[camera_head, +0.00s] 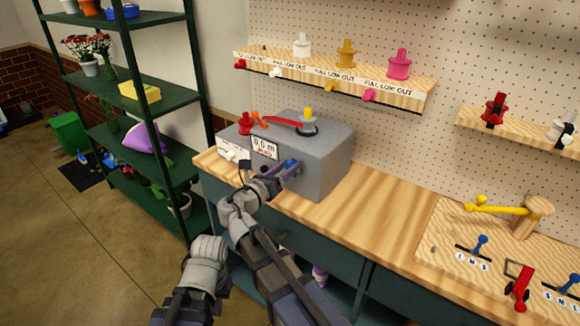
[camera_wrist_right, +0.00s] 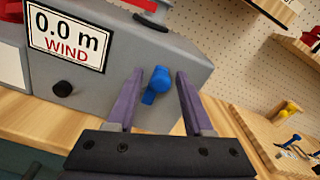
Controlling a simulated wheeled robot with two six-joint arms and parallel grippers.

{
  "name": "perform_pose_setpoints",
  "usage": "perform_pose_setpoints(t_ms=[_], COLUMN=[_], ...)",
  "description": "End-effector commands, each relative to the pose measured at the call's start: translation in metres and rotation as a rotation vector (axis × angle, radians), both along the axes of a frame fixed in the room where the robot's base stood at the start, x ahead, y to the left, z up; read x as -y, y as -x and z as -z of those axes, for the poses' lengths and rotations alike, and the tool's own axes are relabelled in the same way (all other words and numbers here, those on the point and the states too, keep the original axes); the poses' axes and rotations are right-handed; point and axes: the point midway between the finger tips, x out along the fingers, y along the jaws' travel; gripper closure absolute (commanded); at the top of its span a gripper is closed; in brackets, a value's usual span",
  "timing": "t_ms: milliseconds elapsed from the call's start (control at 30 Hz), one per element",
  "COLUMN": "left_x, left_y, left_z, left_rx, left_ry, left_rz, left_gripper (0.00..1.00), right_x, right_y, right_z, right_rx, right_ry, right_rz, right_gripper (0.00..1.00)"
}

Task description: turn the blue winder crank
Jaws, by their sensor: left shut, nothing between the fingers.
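The blue winder crank (camera_wrist_right: 157,82) sticks out of the front of the grey winder box (camera_head: 322,170). In the right wrist view it stands between the two purple fingers of my right gripper (camera_wrist_right: 157,98). The fingers are spread, with a gap on each side of the crank. In the head view the right gripper (camera_head: 280,178) is at the box's front, partly covering the crank (camera_head: 291,163). The box's display (camera_wrist_right: 66,36) reads 0.0 m WIND. My left gripper is low at the left, shut and empty, its fingers hard to make out.
The box stands on a wooden bench (camera_head: 370,205). Red and yellow parts sit on its top. A shelf of coloured spools (camera_head: 399,65) hangs behind. A board with levers (camera_head: 480,245) lies to the right. A green rack (camera_head: 165,103) stands at the left. The bench middle is clear.

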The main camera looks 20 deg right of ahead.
Motion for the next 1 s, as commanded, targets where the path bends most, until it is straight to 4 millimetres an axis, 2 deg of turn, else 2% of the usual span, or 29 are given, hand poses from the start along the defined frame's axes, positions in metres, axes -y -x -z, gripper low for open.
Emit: perform_pose_setpoints(t_ms=[67,433,1000], left_x=[0.0000,0.0000,0.0001], left_y=[-0.0001,-0.0001,-0.0001], left_z=[0.0000,0.0000,0.0008], left_rx=[0.000,0.000,0.000], left_ry=[0.000,0.000,0.000], left_rz=[0.000,0.000,0.000], left_gripper=[1.00,1.00,1.00], right_x=[0.0002,0.0003,0.0029], right_y=[0.0000,0.0003,0.0040], right_z=[0.0001,0.0000,0.0008], right_rx=[0.000,0.000,0.053], right_ry=[0.000,0.000,-0.041], right_rz=[0.000,0.001,0.003], right_gripper=[0.58,1.00,1.00])
